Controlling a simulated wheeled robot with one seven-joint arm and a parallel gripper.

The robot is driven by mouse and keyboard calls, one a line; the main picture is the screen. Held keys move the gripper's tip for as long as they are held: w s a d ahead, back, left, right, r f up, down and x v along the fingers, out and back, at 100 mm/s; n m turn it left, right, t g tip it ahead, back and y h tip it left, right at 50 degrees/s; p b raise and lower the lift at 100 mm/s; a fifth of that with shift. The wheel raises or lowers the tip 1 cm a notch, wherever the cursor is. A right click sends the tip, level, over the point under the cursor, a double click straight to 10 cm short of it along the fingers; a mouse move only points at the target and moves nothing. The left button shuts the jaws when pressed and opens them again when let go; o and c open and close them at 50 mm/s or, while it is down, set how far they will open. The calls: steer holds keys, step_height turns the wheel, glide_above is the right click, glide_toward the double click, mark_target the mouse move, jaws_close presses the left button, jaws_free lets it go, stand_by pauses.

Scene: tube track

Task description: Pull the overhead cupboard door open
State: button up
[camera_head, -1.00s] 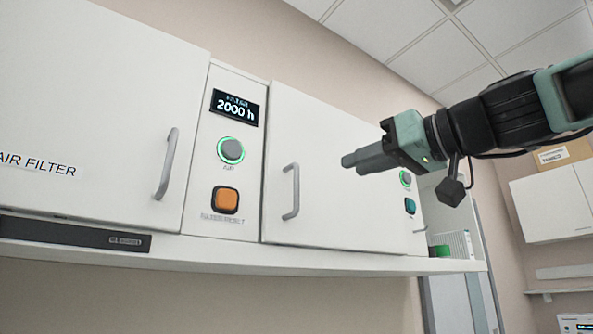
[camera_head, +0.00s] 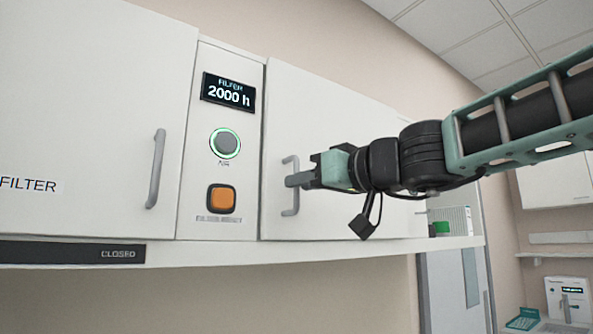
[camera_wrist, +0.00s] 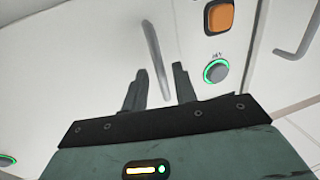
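The overhead cupboard's right door (camera_head: 350,125) is white and looks shut. Its grey bar handle (camera_head: 289,205) stands upright near the door's left edge. My gripper (camera_head: 296,180) reaches in from the right, with its fingertips at the middle of this handle. In the wrist view, the handle (camera_wrist: 152,45) runs down between the two dark fingers of my gripper (camera_wrist: 159,80), with visible gaps on both sides. The fingers are open. They partly hide the handle in the head view.
Left of the door is a panel with a display (camera_head: 228,93), a green-ringed button (camera_head: 225,144) and an orange button (camera_head: 221,199). Another white door (camera_head: 85,110) with its own handle (camera_head: 155,170) is further left. A "CLOSED" strip (camera_head: 70,252) lies below it.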

steer(key=shift+p+x, duration=0.3)
steer(key=shift+x, duration=0.95)
jaws_close()
steer(key=shift+s, duration=0.1)
